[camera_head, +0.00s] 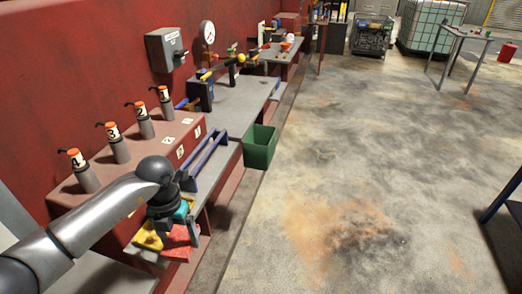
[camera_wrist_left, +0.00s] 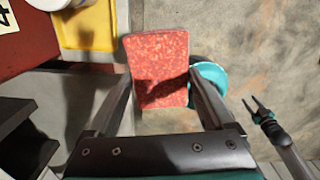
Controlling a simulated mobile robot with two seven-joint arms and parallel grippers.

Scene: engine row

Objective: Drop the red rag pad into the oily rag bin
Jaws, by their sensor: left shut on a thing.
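My left gripper (camera_head: 178,228) is shut on the red rag pad (camera_head: 179,246), low at the front left in the head view. In the left wrist view the speckled red pad (camera_wrist_left: 158,55) sits between the two fingers (camera_wrist_left: 160,88), with a dark shadow across it. A dark green open bin (camera_head: 260,146) stands beside the bench, farther ahead of the pad. I can read no label on it, so I cannot tell whether it is the oily rag bin. My right gripper (camera_wrist_left: 252,102) shows small in the left wrist view, with its fingers apart and empty.
A yellow tray (camera_wrist_left: 88,22) lies close beside the pad. Orange-topped cylinders (camera_head: 143,121) stand on the red block by the wall. A blue rail (camera_head: 207,152) runs along the bench edge. A red can (camera_head: 508,52) is far right. The concrete floor is open.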

